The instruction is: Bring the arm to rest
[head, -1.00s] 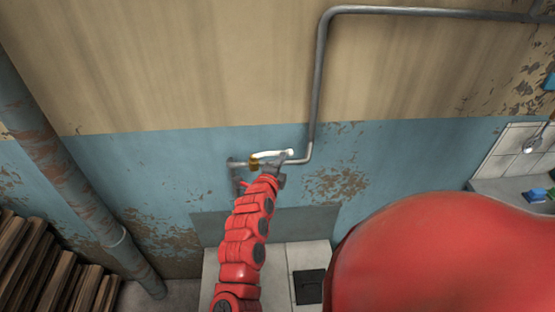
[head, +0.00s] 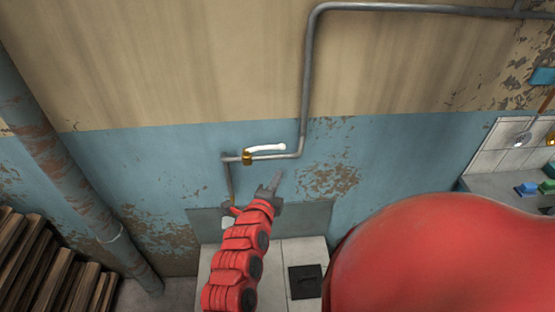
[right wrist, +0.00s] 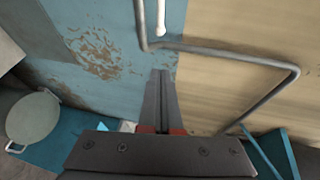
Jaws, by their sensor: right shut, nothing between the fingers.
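My right arm reaches up in the head view, and its gripper (head: 273,184) is below the pipe valve, apart from it. The gripper's fingers are together and empty; they also show in the right wrist view (right wrist: 161,76). The valve has a brass body (head: 247,158) and a white lever handle (head: 266,149) lying roughly along the short horizontal pipe. The handle's end shows at the top of the right wrist view (right wrist: 161,20), beyond the fingertips. My left gripper is not in view.
A grey pipe (head: 308,80) runs along the wall. A thick rusty pipe (head: 68,185) and stacked wooden slats (head: 40,265) are at left. A tiled counter (head: 480,184) is at right. A round pale pan-like object (right wrist: 33,118) sits at left in the wrist view.

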